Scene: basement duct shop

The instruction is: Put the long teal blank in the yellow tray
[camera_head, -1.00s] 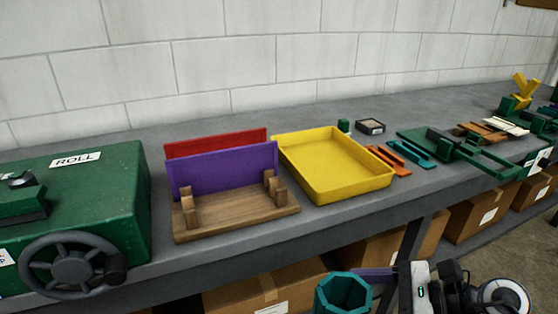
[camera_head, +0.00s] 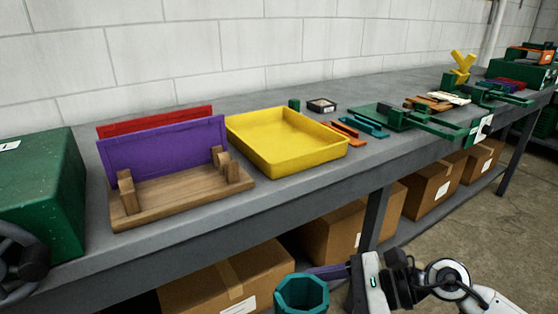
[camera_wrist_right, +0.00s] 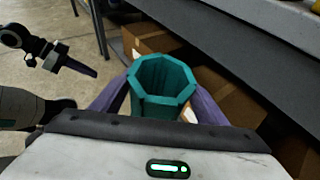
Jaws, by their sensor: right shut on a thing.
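My right gripper (camera_wrist_right: 155,100) is shut on a teal eight-sided hollow piece, the teal blank (camera_wrist_right: 160,108), with a purple finger on either side. The blank is upright with its open end up, and its lower part is hidden. In the head view the blank (camera_head: 302,293) is at the bottom edge, in front of and below the bench edge. The yellow tray (camera_head: 307,162) lies on the bench, empty, beyond the blank and apart from it. What looks like my left gripper (camera_wrist_right: 82,68) shows small at the upper left of the wrist view; its jaw opening is unclear.
A wooden rack (camera_head: 180,196) holding purple and red panels stands left of the tray. Orange (camera_head: 345,131) and teal (camera_head: 371,127) strips lie to its right, near a green tool (camera_head: 395,117). Cardboard boxes (camera_head: 228,283) sit under the bench. Floor at right is clear.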

